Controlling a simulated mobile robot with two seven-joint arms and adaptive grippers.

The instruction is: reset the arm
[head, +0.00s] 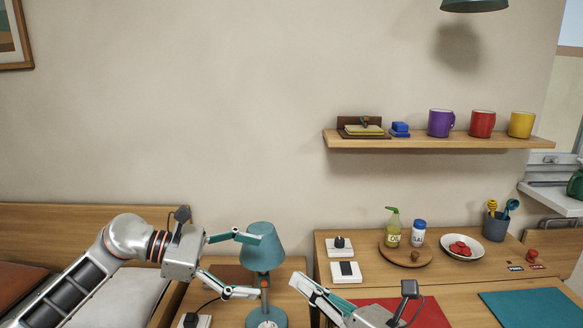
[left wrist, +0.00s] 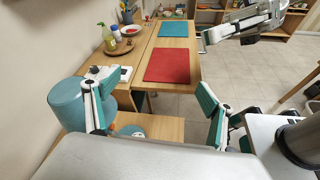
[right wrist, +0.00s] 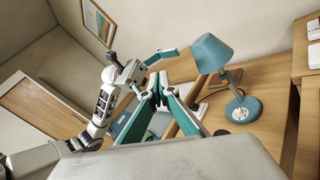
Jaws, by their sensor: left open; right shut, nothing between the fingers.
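My left gripper (head: 252,265) is open and empty, its fingers spread beside a teal desk lamp (head: 264,245). In the head view its upper finger overlaps the lampshade; I cannot tell whether they touch. In the left wrist view the lampshade (left wrist: 68,104) lies just outside the left finger of my open gripper (left wrist: 150,90). My right gripper (head: 300,281) is shut and empty, right of the lamp. In the right wrist view its fingers meet (right wrist: 160,88), and the lamp (right wrist: 212,54) stands to their right.
On the right table are a red mat (head: 412,312), a teal mat (head: 528,308), a round wooden tray (head: 404,258) with two bottles, a white bowl (head: 462,250) and two switch blocks. A wall shelf (head: 440,142) holds several mugs. A hanging lamp (head: 474,5) is above.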

